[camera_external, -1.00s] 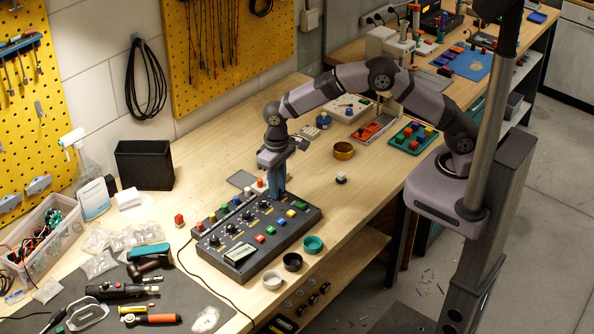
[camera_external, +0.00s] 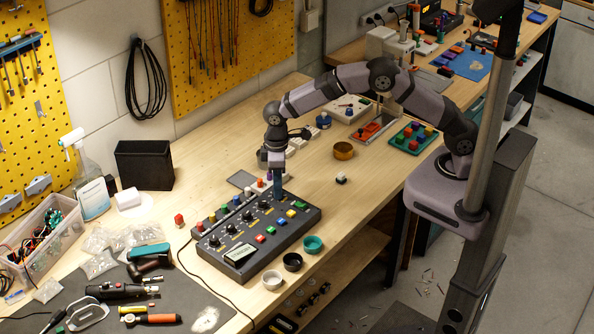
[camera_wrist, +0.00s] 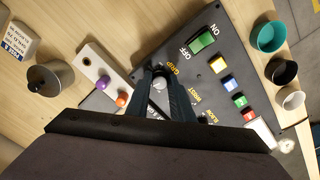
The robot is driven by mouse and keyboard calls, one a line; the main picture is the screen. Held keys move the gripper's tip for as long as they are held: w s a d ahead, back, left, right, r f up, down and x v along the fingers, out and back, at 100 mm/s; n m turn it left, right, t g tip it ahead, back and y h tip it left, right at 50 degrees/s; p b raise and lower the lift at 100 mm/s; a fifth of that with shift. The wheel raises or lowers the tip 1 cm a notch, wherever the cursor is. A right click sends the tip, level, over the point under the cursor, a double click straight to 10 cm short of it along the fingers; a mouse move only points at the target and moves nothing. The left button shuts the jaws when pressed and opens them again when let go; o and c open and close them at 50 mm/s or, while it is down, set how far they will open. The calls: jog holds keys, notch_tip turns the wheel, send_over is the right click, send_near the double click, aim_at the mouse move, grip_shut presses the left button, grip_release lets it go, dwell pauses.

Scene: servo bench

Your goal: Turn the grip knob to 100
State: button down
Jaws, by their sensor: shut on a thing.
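The dark control panel (camera_external: 223,255) lies on the bench with several knobs, coloured buttons and a green switch. In the wrist view the grip knob (camera_wrist: 159,83) is a light-topped knob beside the yellow GRIP label (camera_wrist: 173,69). My gripper (camera_wrist: 160,78) is shut on this knob, with one dark finger on each side. In the external view my gripper (camera_external: 277,190) points down at the panel's far end, and its fingers hide the knob there. The knob's scale and pointer are too small and covered to read.
A green ON/OFF switch (camera_wrist: 202,41) and a blue button (camera_wrist: 225,86) sit close to the fingers. A pale strip with purple and orange knobs (camera_wrist: 108,82) lies beside the panel. Teal, black and white cups (camera_external: 313,244) stand along the panel's near right side.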

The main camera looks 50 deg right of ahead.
jog(key=shift+w+r, duration=0.1)
jog(key=c, duration=1.6)
grip_release()
jog(key=shift+o, duration=0.2)
jog(key=shift+r+b, duration=1.25)
jog(key=shift+r, duration=2.4)
jog(key=shift+d, duration=0.1)
